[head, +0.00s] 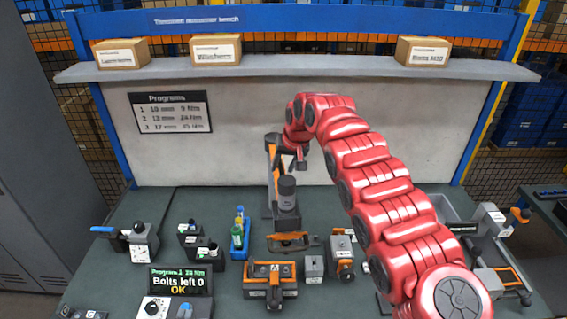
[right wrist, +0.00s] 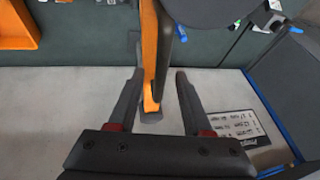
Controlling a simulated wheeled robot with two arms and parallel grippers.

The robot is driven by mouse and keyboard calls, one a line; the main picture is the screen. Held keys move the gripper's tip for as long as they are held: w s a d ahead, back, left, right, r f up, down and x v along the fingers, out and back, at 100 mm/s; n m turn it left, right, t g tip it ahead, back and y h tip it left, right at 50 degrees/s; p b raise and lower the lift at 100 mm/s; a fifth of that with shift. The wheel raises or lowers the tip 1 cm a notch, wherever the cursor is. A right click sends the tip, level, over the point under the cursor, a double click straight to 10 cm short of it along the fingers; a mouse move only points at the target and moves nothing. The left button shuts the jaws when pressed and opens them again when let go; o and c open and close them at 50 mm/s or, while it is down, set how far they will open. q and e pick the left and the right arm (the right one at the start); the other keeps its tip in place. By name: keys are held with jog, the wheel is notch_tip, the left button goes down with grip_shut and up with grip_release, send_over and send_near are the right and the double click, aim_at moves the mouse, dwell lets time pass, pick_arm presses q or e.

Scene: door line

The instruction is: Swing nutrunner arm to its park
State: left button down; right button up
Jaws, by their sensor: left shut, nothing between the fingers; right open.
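The nutrunner arm (head: 272,165), with an orange and dark link, stands at the back middle of the bench, beside a dark cylindrical part (head: 286,195). My red right arm reaches over the bench from the lower right to its top. In the right wrist view, my right gripper (right wrist: 159,72) is open. Its two dark fingers stand either side of the orange link (right wrist: 149,55), with gaps visible on both sides. The link ends in a grey tip between the fingers. My left gripper is not in view.
A display (head: 172,281) reads "Bolts left 0 OK". An orange fixture (head: 270,274), small blocks and a blue bottle holder (head: 239,246) occupy the bench front. A shelf (head: 310,69) with boxes spans the back, above a panel with a program chart (head: 170,112).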

jog(key=shift+c, duration=0.2)
grip_shut()
dwell(1.1)
